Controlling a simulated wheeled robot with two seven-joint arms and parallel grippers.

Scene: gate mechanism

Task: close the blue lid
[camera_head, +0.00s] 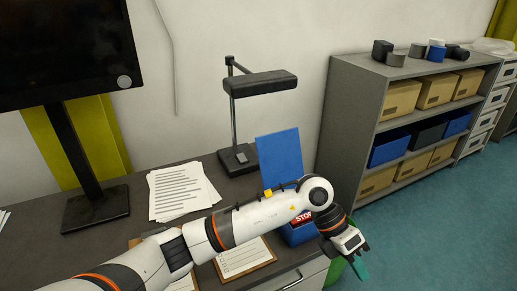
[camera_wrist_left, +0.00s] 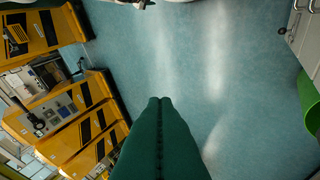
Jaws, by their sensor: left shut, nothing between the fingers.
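The blue lid (camera_head: 281,157) stands open, nearly upright, at the right end of the dark desk. The blue box (camera_head: 298,234) below it is mostly hidden behind my left arm, with part of a red STOP label showing. My left gripper (camera_head: 359,268) is past the desk's right edge, to the right of and lower than the lid in the picture, and apart from it. Its green fingers are shut and empty. They also show shut in the left wrist view (camera_wrist_left: 160,102), over bare floor. My right gripper is in neither view.
A black desk lamp (camera_head: 240,155) stands left of the lid. Papers (camera_head: 180,190) and a clipboard (camera_head: 245,260) lie on the desk, and a monitor (camera_head: 60,50) stands at the left. A grey shelf (camera_head: 345,130) with boxes is behind. A green bin (camera_wrist_left: 309,110) stands by the desk.

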